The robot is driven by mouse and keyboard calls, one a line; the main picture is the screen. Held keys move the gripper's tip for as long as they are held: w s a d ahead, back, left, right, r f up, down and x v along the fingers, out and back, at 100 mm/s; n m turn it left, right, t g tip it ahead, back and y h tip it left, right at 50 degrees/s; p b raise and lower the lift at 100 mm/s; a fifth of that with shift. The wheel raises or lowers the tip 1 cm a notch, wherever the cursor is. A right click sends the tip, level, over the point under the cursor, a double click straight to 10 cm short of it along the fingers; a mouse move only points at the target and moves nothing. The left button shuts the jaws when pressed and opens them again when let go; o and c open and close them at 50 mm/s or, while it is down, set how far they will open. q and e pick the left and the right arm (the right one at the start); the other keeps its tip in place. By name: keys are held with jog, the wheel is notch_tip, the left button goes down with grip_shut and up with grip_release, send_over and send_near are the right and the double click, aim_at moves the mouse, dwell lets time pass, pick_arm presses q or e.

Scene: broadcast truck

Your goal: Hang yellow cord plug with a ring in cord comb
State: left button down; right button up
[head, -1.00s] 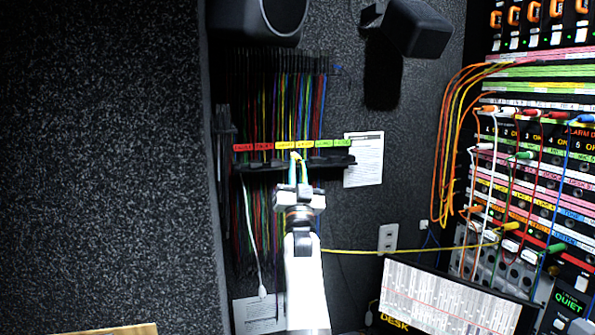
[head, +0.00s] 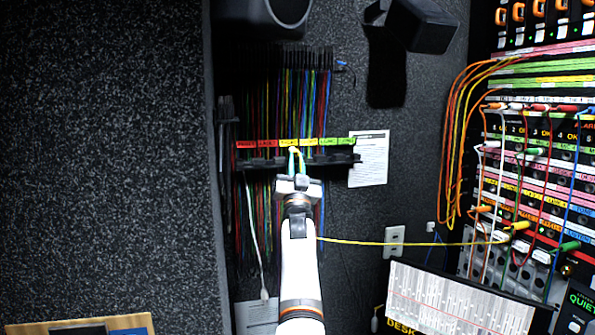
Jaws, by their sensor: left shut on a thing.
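The cord comb (head: 340,159) is a dark toothed bar on the back wall, with red, yellow and green labels above it and many colored cords hanging from it. My left gripper (head: 296,163) is shut on the yellow cord plug (head: 293,150), at the comb's middle under the yellow labels. Little of the plug shows between the fingers, and its ring cannot be made out. I cannot tell whether the plug touches the comb. A yellow cord (head: 400,242) runs from behind my left arm to the patch bay at the right. My right gripper is not in view.
The patch bay (head: 540,185) with plugged cords fills the right side. A speaker (head: 422,25) and a round dark housing (head: 275,15) hang above. A white cord (head: 252,225) hangs left of my arm. A wooden-edged board (head: 130,322) is at bottom left.

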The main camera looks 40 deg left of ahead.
pick_arm(q)
jog(key=shift+w+a+f+b, duration=0.25)
jog(key=shift+a+f+b, duration=0.1)
jog(key=shift+f+b, duration=0.3)
jog(key=shift+w+a+f+b, duration=0.25)
jog(key=shift+a+f+b, duration=0.1)
jog(key=shift+f+b, duration=0.3)
jog(key=shift+a+f+b, duration=0.1)
jog(key=shift+f+b, duration=0.1)
jog(key=shift+b, duration=0.15)
dwell(0.4)
jog(key=shift+c, duration=1)
grip_release()
jog(key=shift+s+d, duration=0.15)
jog(key=shift+d, duration=0.1)
